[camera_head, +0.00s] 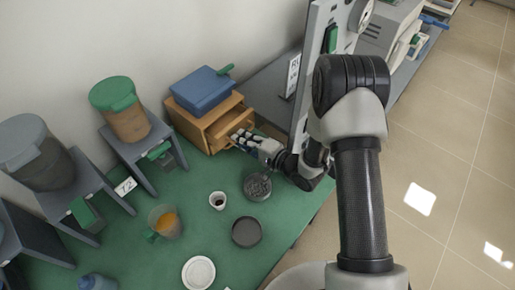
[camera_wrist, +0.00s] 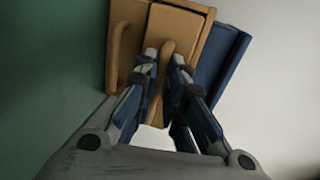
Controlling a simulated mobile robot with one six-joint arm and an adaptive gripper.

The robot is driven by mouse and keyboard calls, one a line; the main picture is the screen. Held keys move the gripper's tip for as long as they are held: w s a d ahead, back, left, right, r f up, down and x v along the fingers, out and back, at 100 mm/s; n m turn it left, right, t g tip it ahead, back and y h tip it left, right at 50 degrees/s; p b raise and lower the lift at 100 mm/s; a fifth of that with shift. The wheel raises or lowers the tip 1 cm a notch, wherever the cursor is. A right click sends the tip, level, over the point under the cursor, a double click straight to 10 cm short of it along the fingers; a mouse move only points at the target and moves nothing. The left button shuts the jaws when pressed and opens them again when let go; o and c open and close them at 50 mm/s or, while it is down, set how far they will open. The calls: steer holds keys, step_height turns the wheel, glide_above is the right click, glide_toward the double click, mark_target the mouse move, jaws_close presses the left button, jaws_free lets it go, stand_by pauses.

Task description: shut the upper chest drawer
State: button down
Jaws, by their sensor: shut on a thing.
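The small wooden chest (camera_head: 190,123) stands at the back of the green table. Its upper drawer (camera_head: 226,126) juts out of the front, partly open. My gripper (camera_head: 240,137) is at the drawer's front. In the wrist view the chest lies turned on its side, with the curved upper drawer handle (camera_wrist: 168,56) between the fingertips of my gripper (camera_wrist: 166,65), which is shut on it. The lower drawer's handle (camera_wrist: 119,50) is to the left, clear of the fingers. The fingers hide part of the upper drawer's front.
A blue box (camera_head: 203,90) lies on top of the chest. A green-lidded container (camera_head: 124,115) on a grey stand is to its left. A dark dish (camera_head: 257,186), a small cup (camera_head: 217,200) and an orange-filled jug (camera_head: 165,221) stand in front. A grey upright panel (camera_head: 312,65) rises to the right.

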mark_target(233, 132)
steer(key=x, duration=0.4)
steer(key=shift+w+a+r, duration=0.15)
steer(key=shift+a+r, duration=0.15)
steer(key=shift+r, duration=0.1)
steer(key=c, duration=1.8)
jaws_free()
steer(key=shift+w+a, duration=0.1)
steer(key=shift+a, duration=0.05)
steer(key=shift+o, duration=0.5)
steer(key=v, duration=1.2)
